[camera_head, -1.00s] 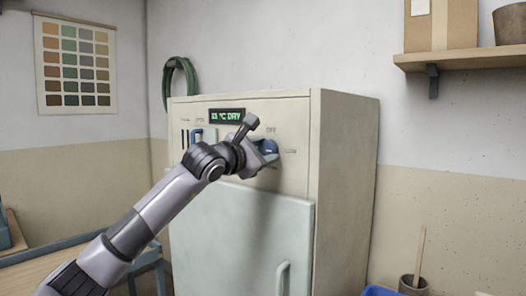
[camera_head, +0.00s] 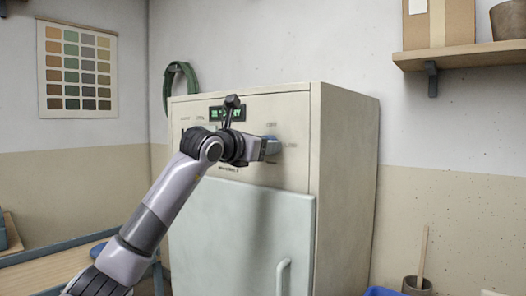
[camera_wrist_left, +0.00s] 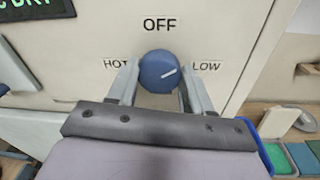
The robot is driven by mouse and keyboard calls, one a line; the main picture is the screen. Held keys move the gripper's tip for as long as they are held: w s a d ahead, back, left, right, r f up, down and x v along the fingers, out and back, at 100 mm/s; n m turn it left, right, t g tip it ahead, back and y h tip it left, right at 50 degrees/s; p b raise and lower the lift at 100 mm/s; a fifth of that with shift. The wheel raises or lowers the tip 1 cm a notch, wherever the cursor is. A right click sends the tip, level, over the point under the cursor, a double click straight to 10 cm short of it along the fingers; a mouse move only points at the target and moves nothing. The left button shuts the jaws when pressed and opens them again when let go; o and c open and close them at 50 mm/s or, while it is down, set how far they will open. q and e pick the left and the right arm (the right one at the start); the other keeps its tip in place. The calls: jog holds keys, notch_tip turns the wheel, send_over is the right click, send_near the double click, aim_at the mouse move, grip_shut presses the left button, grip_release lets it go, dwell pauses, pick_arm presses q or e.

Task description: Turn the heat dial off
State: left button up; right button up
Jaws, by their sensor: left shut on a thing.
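The heat dial is a round blue knob (camera_wrist_left: 158,71) on the front panel of the cream cabinet (camera_head: 345,190). In the left wrist view its white pointer line aims right and slightly up, close to the LOW side. OFF is printed above the knob, HOT to its left and LOW to its right. My left gripper (camera_wrist_left: 158,84) has a finger on each side of the knob and is shut on it. In the head view the gripper (camera_head: 266,147) reaches the knob (camera_head: 272,145) from the left. My right gripper is not in view.
A green display (camera_head: 227,113) on the panel is partly hidden by my wrist. The pale cabinet door (camera_head: 240,235) below is shut. A wall shelf (camera_head: 460,57) is at the upper right. A pot (camera_head: 416,286) with a stick stands at the lower right.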

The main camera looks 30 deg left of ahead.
pick_arm(q)
jog(key=n+h, duration=0.1)
jog(key=n, duration=0.9)
jog(key=shift+a, duration=0.2)
jog(key=shift+n, duration=0.4)
jog(key=o, duration=1)
jog(key=shift+o, duration=0.2)
jog(key=shift+s+b, duration=0.1)
jog(key=shift+b, duration=0.2)
